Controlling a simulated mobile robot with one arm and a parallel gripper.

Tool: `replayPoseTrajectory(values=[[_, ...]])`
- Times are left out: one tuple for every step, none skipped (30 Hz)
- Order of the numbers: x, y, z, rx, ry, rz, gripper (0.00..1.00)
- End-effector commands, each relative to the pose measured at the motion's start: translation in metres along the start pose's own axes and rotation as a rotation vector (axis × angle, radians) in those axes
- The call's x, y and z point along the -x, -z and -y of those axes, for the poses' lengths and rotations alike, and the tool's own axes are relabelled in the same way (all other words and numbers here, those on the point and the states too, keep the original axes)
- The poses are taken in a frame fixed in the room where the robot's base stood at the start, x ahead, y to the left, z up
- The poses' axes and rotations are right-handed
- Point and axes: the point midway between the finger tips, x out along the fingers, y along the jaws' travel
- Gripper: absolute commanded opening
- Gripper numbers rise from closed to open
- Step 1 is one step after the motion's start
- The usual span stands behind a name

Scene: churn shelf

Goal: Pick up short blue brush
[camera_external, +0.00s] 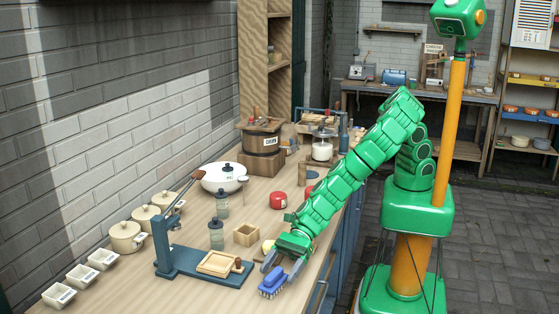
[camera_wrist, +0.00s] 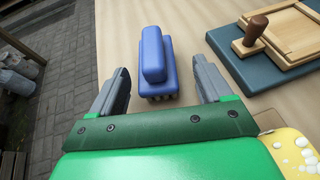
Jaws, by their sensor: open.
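The short blue brush (camera_external: 272,282) lies on the wooden counter (camera_external: 222,293) near its front edge, beside a blue press with a wooden frame (camera_external: 219,263). In the wrist view the brush (camera_wrist: 153,62) has a rounded blue handle on top and bristles below. My gripper (camera_external: 281,268) is at the brush in the outside view. In the wrist view my gripper (camera_wrist: 163,88) is open, with one grey finger on each side of the brush's near end. The fingers look apart from the brush. How high they are above the counter is hard to tell.
The blue press (camera_wrist: 245,75) stands close to the right of the brush in the wrist view. A yellow spotted object (camera_wrist: 292,150) is at the lower right. A small wooden box (camera_external: 246,235) and red tins (camera_external: 278,200) stand farther back.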

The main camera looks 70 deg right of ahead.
Motion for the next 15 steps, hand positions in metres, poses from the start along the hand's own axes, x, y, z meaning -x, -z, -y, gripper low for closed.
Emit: replayPoseTrajectory(values=[[-0.004, 0.001, -0.001, -0.005, 0.0, -0.001, 0.79], [-0.007, 0.001, -0.001, -0.005, 0.001, -0.002, 0.79], [-0.01, 0.002, -0.002, -0.005, 0.001, -0.002, 0.79], [-0.012, 0.002, -0.003, -0.004, 0.001, -0.002, 0.79], [-0.014, 0.001, -0.003, -0.004, 0.001, -0.002, 0.79], [-0.017, 0.0, -0.004, -0.005, 0.001, -0.001, 0.79], [-0.02, 0.0, -0.004, -0.004, 0.001, 0.0, 0.79], [-0.022, -0.001, -0.005, -0.004, 0.0, 0.001, 0.79], [-0.026, -0.001, -0.005, -0.003, -0.001, 0.002, 0.79], [-0.028, -0.001, -0.006, -0.002, -0.002, 0.002, 0.79], [-0.03, -0.001, -0.006, -0.003, -0.002, 0.002, 0.79], [-0.033, -0.001, -0.006, -0.004, -0.002, 0.001, 0.79], [-0.035, 0.0, -0.006, -0.004, -0.001, 0.001, 0.79], [-0.037, 0.0, -0.005, -0.003, -0.001, 0.0, 0.79], [-0.038, 0.0, -0.005, -0.003, 0.0, -0.001, 0.79]])
